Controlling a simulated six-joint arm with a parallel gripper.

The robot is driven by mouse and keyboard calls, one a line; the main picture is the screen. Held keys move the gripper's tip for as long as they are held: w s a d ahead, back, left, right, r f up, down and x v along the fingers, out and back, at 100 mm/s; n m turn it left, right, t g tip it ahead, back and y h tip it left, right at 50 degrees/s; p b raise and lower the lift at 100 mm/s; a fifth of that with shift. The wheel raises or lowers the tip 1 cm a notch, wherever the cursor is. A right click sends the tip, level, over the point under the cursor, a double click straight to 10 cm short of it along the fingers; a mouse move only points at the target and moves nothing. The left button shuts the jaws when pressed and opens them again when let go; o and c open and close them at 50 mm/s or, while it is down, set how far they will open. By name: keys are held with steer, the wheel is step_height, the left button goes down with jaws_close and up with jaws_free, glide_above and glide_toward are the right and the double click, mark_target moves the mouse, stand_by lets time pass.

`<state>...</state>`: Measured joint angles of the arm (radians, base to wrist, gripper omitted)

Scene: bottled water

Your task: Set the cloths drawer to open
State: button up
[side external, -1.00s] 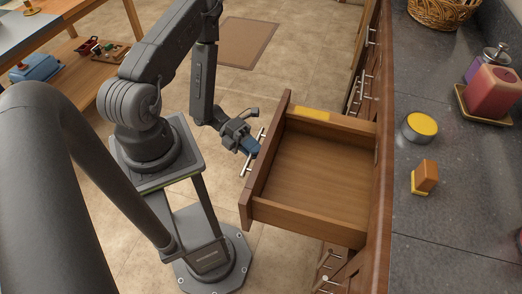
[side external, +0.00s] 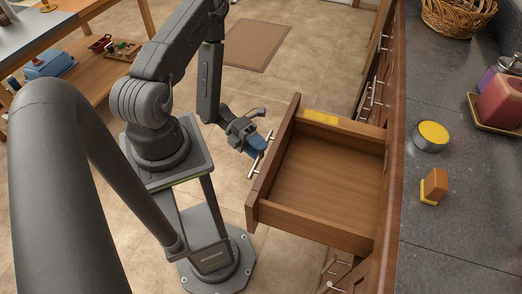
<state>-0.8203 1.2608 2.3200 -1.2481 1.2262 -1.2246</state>
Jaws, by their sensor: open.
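A wooden drawer (side external: 330,237) is pulled well out from the cabinet under the counter. Its inside looks empty, and a yellow label (side external: 320,117) sits on its far side wall. I cannot read the label. The drawer's metal bar handle (side external: 252,172) is on its front panel, facing my arm. My gripper (side external: 258,148) is open, with its bluish fingertips at the handle. I cannot tell whether the fingers touch the bar.
A grey counter (side external: 450,230) runs along the right, holding a yellow-topped round tin (side external: 431,136), an orange-and-yellow sponge (side external: 434,186), a pink dispenser (side external: 499,102) and a basket (side external: 455,14). More handles line the cabinet. Open tiled floor lies left of the drawer.

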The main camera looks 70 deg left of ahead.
steer(key=v, duration=0.6)
steer(key=shift+a, duration=0.1)
stand_by(0.3)
steer(key=w+d+r+m+g+y, duration=0.2)
steer(key=r+m+g+y, duration=0.2)
steer(key=r+m, duration=0.65)
steer(key=w+d+r+m+g+y, duration=0.2)
steer(key=d+r+m+g+y, duration=0.15)
steer(key=r+m, duration=0.7)
steer(key=s+d+r+m+t+y, duration=0.2)
steer(key=r+m, duration=0.4)
steer(key=m, duration=0.4)
steer(key=s+d+r+m+t+y, duration=0.3)
steer(key=r+m, duration=0.4)
steer(key=m, duration=0.3)
steer(key=shift+s+d+t+y, duration=0.35)
steer(key=shift+d+t+y, duration=0.3)
steer(key=shift+t+y, duration=0.45)
steer(key=shift+r, duration=0.1)
